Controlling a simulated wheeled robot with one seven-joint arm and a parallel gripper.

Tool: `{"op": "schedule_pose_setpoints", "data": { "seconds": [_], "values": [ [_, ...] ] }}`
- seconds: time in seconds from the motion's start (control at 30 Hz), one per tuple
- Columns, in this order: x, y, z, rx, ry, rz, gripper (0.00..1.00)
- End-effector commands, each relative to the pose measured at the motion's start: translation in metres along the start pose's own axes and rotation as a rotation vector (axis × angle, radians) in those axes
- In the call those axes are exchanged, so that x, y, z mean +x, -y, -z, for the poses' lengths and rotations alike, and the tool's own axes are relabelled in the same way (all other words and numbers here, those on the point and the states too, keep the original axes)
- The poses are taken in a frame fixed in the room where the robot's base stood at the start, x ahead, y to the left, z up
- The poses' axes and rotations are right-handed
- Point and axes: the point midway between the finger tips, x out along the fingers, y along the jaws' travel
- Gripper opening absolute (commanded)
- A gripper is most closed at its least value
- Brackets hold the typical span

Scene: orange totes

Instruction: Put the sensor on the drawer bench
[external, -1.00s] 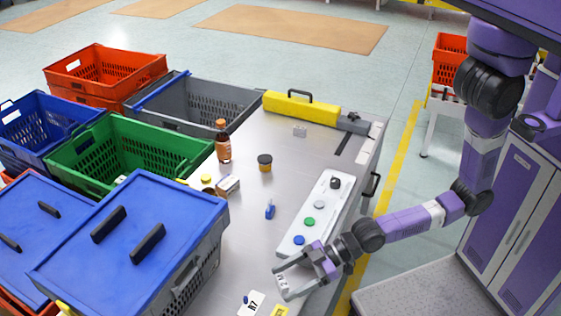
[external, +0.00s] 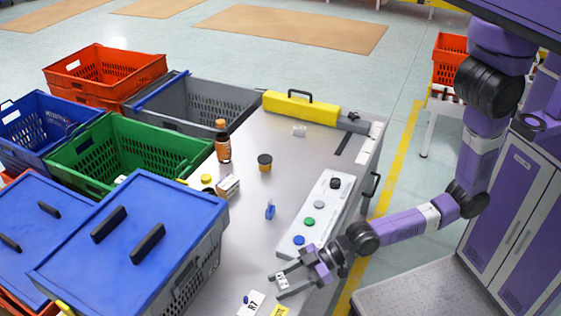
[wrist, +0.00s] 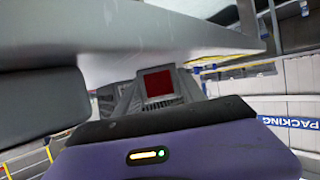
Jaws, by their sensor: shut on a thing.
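My gripper (external: 279,284) is at the near right edge of the drawer bench (external: 310,158), low over its metal top. Its fingers are closed on the sensor (external: 282,281), a small pale grey block with dark marks, partly hidden between them. I cannot tell whether the sensor touches the bench top. In the wrist view a grey body with a dark red square (wrist: 157,82) shows beyond my purple gripper housing; it appears to be the sensor. Large grey surfaces there hide much of the view.
A white button panel (external: 318,215) lies beside my gripper. A blue clip (external: 270,209), small box (external: 228,186), dark jar (external: 264,163) and brown bottle (external: 222,142) stand farther back. A blue-lidded tote (external: 135,225) is left. An R7 label (external: 251,304) lies in front.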

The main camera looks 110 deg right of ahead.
Motion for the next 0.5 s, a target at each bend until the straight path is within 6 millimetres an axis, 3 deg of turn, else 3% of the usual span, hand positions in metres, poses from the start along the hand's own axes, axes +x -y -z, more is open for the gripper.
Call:
{"op": "schedule_pose_setpoints", "data": {
  "seconds": [0.27, 0.5],
  "values": [
    [-0.008, 0.0, 0.019, 0.0, -0.002, -0.001, 0.0],
    [-0.031, 0.0, 0.077, -0.001, -0.007, -0.001, 0.0]
  ]
}}
